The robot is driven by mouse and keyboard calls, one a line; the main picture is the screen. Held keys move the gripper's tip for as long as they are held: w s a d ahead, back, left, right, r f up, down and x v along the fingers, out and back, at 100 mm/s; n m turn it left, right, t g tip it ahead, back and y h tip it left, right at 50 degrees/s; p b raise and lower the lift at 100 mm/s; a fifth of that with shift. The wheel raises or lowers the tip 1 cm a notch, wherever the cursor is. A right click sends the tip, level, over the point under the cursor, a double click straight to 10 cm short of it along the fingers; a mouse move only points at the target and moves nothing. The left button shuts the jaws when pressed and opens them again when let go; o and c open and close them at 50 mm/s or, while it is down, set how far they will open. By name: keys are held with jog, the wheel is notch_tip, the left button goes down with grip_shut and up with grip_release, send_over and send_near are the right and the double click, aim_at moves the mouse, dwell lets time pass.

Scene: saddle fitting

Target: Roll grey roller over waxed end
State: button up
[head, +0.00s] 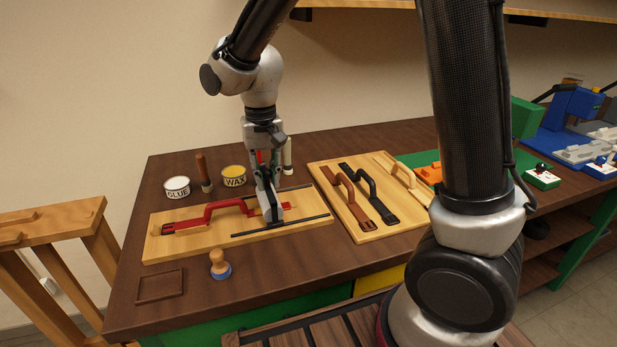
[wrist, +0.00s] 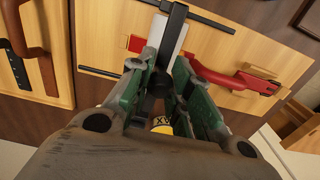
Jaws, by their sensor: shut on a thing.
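The red strap (head: 221,209), with a raised handle-like arch, lies on the light wooden board (head: 160,247); it also shows in the wrist view (wrist: 211,73). My gripper (head: 270,205) is over the strap's right end in the head view. It is shut on the grey roller (wrist: 183,40), whose black upright part and pale grey part show beyond the fingers in the wrist view. The strap end shows as a small red patch beside the roller there. The roller hides the rest, so I cannot tell whether they touch. No wax is distinguishable.
The glue tin (head: 177,187), wax tin (head: 234,176) and a brown-handled tool (head: 203,172) stand behind the board. A blue-based wooden stamp (head: 219,266) and an empty brown tray (head: 159,286) are in front. A second board (head: 345,216) with several straps lies right. Dark bars (head: 280,226) flank the strap end.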

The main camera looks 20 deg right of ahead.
jog(key=shift+a, duration=2.65)
jog(key=shift+o, duration=1.2)
jog(key=shift+a, duration=0.3)
jog(key=shift+o, duration=0.2)
jog(key=o, duration=0.5)
jog(key=shift+a, duration=0.1)
jog(key=shift+r, duration=0.1)
jog(key=shift+r, duration=2.9)
